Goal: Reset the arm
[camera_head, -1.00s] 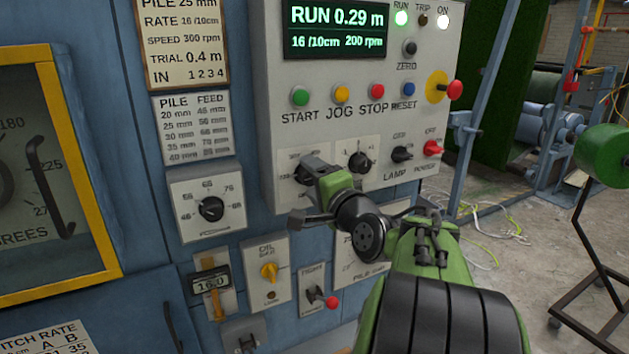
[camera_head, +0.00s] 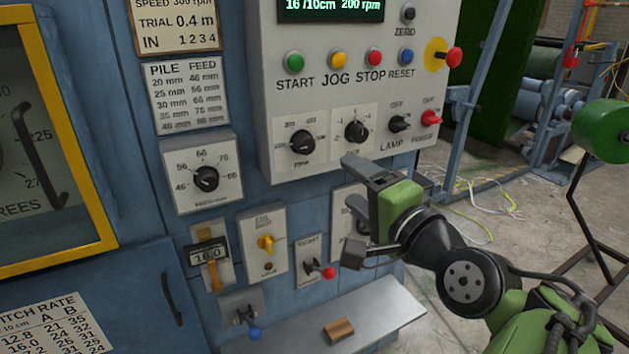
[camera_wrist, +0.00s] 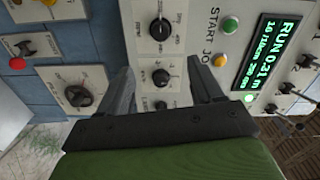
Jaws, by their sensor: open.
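My gripper (camera_head: 350,210) is in front of the control panel's lower edge in the head view, empty. In the wrist view its two fingers (camera_wrist: 163,92) stand apart, with a dial knob visible between them. The green and black arm reaches in from the lower right. The control panel (camera_head: 262,120) carries green, yellow, red and blue buttons and two black dials above the gripper. In the wrist view its display (camera_wrist: 275,55) reads RUN 0.31 m. The gripper partly hides a small dial plate behind it.
A metal shelf (camera_head: 385,308) with a small brown block (camera_head: 339,330) juts out below the gripper. Small lever plates, one with a red-tipped lever (camera_head: 327,272), are on the blue cabinet. A green roller (camera_head: 603,130) on a black stand is at the right. Cables lie on the floor.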

